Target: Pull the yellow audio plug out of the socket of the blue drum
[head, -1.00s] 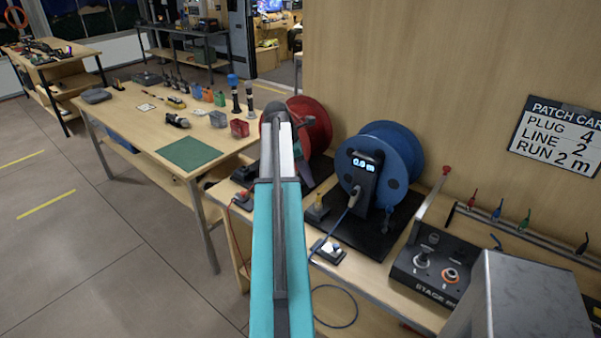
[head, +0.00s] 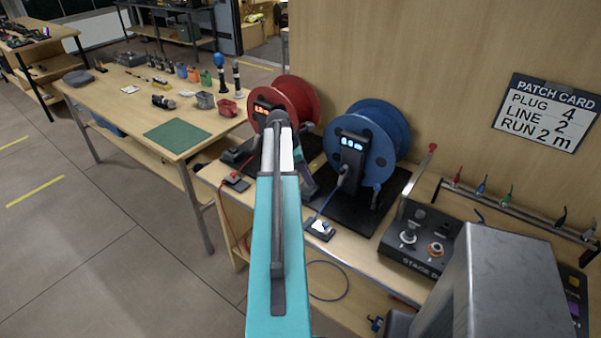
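The blue drum (head: 385,120) stands on a dark base on the bench, with a black front panel (head: 350,152) carrying a small lit display. A grey plug with a blue cable (head: 340,180) sits low at this panel. I cannot make out the yellow audio plug now; the place left of the blue cable is partly covered by my arm's end. My teal arm (head: 275,240) reaches forward up the middle. My gripper (head: 309,187) shows only as a small dark and teal part left of the panel. Its fingertips, and whether it touches anything, are unclear.
A red drum (head: 300,100) stands left of the blue one. A black stage box (head: 425,240) with a raised lever and a grey metal box (head: 510,285) are at right. A patch card (head: 548,112) hangs on the wall. A work table (head: 110,100) stands at left.

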